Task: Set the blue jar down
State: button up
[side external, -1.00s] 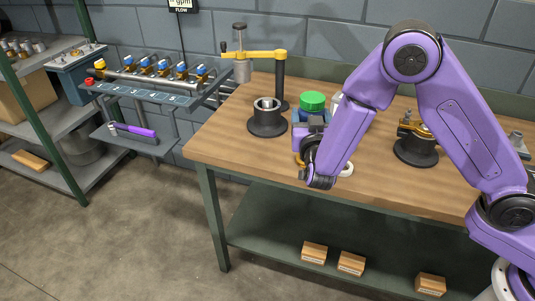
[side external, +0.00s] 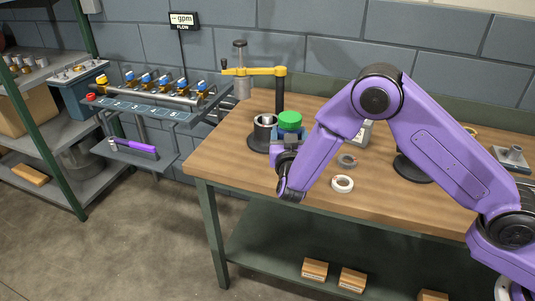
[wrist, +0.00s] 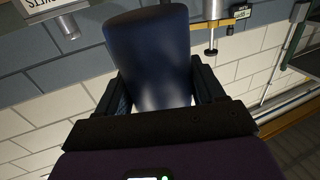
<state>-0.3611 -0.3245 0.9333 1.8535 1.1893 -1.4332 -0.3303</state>
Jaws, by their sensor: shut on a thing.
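The blue jar with a green lid (side external: 289,119) is at the left part of the workbench, upright in the side view. My gripper (side external: 286,147) is shut on the jar, with the purple arm reaching down in front of it. In the wrist view the dark blue jar body (wrist: 150,50) stands between the two dark fingers. The arm and gripper hide the jar's lower part and base in the side view, so I cannot tell whether it touches the bench.
A black holder with a metal cup (side external: 264,131) stands just left of the jar. Behind is a black post with a yellow arm (side external: 255,71). A white ring (side external: 342,184) and a grey ring (side external: 347,161) lie to the right. The bench's front-left top (side external: 225,165) is clear.

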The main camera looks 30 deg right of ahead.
jog(key=w+f, duration=0.2)
jog(key=w+a+f, duration=0.1)
jog(key=w+f, duration=0.2)
jog(key=w+a+f, duration=0.1)
jog(key=w+f, duration=0.1)
jog(key=shift+w+a+f, duration=0.15)
jog(key=shift+w+a, duration=0.05)
jog(key=shift+w, duration=0.2)
jog(key=shift+f, duration=1.3)
jog(key=shift+f, duration=0.15)
jog(key=o, duration=1.4)
jog(key=shift+f, duration=0.1)
jog(key=v, duration=1.7)
jog(key=shift+s+a, duration=0.1)
jog(key=shift+s, duration=0.1)
